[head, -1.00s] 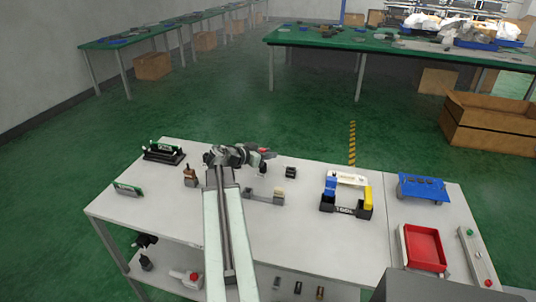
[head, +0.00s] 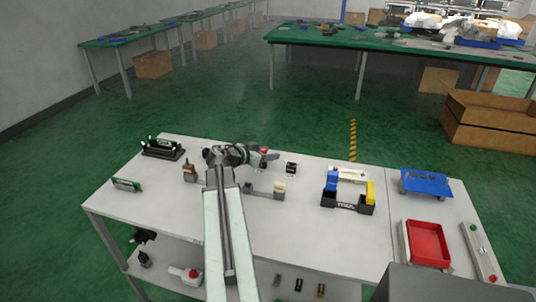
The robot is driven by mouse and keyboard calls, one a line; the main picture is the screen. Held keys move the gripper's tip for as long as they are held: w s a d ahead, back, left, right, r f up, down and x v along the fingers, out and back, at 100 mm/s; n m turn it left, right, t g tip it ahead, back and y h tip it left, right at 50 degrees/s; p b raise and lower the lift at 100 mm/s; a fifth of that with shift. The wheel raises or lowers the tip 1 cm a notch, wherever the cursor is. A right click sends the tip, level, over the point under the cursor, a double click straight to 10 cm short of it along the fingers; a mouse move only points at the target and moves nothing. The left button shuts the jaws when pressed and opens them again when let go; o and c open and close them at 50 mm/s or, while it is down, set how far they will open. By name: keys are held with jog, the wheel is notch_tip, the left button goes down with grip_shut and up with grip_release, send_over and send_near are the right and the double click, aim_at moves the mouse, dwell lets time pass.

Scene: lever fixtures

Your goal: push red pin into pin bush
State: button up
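My gripper (head: 268,158) is at the end of my outstretched arm, above the back middle of the white table. A small red patch (head: 264,150) shows at the gripper; I cannot tell whether it is the red pin or part of the gripper. Whether the fingers are open or shut is too small to tell. A small black block (head: 291,169) stands just right of the gripper, apart from it. A grey bracket with a beige end block (head: 279,187) lies in front of the gripper. I cannot make out for sure which piece is the pin bush.
A brown-topped piece (head: 189,171), a black rack (head: 163,149) and a green-faced block (head: 127,185) are at the left. A black tool holder (head: 347,204), a blue stand (head: 426,183) and a red tray (head: 427,243) are at the right.

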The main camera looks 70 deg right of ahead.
jog(key=shift+r, duration=0.1)
notch_tip(320, 180, up, 10)
jog(key=p, duration=1)
